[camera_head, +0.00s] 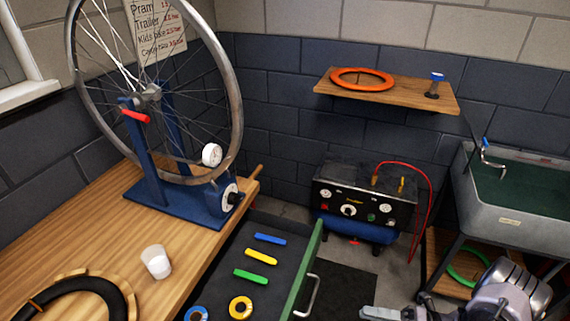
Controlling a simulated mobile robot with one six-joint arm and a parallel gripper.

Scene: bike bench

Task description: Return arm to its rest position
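My arm shows only in part at the bottom right corner, with a grey rounded joint in front of the sink's legs. My gripper (380,313) is at the bottom edge, left of that joint. Only a pale grey piece of it shows; the rest is cut off by the frame. I cannot see both fingers, so I cannot tell whether it is open or holds anything. It is right of an open drawer (270,221) and appears in front of the dark floor mat (343,283).
The drawer's green front (303,270) and metal handle (313,295) stick out near my gripper. A wooden bench (200,265) with a wheel stand (180,205) is left. A compressor (365,200), wall shelf (400,95) and sink (515,225) stand behind.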

